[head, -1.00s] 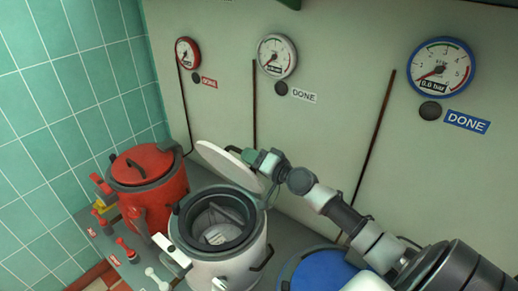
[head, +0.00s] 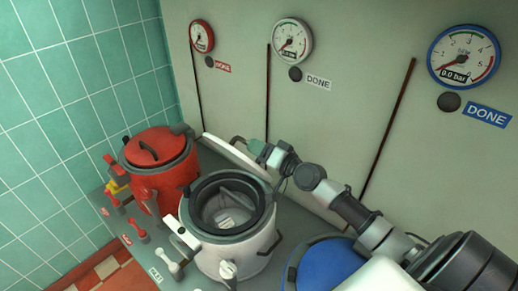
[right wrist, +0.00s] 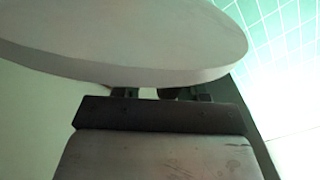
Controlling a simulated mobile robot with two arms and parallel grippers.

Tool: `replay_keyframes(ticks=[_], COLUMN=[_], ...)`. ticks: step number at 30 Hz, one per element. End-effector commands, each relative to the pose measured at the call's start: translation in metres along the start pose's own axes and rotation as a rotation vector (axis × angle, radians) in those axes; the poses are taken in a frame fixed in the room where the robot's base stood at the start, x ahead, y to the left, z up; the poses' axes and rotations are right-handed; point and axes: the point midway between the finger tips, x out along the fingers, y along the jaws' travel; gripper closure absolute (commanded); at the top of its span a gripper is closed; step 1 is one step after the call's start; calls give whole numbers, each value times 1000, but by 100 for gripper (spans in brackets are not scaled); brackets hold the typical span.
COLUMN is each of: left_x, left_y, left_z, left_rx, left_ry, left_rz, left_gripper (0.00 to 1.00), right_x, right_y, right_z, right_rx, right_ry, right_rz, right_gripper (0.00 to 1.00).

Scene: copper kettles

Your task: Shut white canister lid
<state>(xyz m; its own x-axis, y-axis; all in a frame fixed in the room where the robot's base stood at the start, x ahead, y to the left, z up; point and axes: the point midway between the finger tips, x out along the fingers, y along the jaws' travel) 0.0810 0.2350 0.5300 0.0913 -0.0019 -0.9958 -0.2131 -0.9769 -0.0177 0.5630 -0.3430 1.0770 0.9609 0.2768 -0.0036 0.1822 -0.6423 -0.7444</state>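The white canister (head: 222,258) stands open at lower centre in the head view, with its dark rim and inside showing. Its white lid (head: 236,155) stands raised and tilted behind the opening, seen nearly edge-on. My right gripper (head: 257,152) is at the back side of the lid, close to its upper edge. In the right wrist view the lid (right wrist: 130,45) fills the top, just beyond the dark fingertips (right wrist: 160,94). Contact and finger opening are unclear there. My left gripper is not in view.
A red canister (head: 165,185) with its lid down stands left of the white one. A blue lid (head: 328,268) is at the right, under my right arm. Gauges and pipes line the wall behind. Small levers (head: 170,262) stand along the front.

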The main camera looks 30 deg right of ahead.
Motion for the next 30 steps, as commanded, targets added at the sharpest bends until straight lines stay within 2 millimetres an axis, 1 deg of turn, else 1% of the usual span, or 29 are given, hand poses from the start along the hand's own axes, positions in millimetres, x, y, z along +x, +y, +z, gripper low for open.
replay_keyframes(ticks=[6, 10, 14, 21, 24, 30], left_x=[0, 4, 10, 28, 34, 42], left_y=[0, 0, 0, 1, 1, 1], left_z=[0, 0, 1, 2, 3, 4], left_rx=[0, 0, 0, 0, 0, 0], left_ry=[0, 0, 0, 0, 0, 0], left_rz=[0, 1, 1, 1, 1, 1], left_gripper=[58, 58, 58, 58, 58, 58], right_x=[-1, -11, -31, -73, -87, -104], right_y=[-1, 1, 2, 4, 4, 3], right_z=[0, 1, 2, 3, 3, 0], right_rx=[2, 2, 0, 0, 1, 1], right_ry=[1, 0, -3, -2, -2, 1], right_rz=[-2, -1, -1, 2, 1, 0], right_gripper=[58, 58, 58, 58, 58, 58])
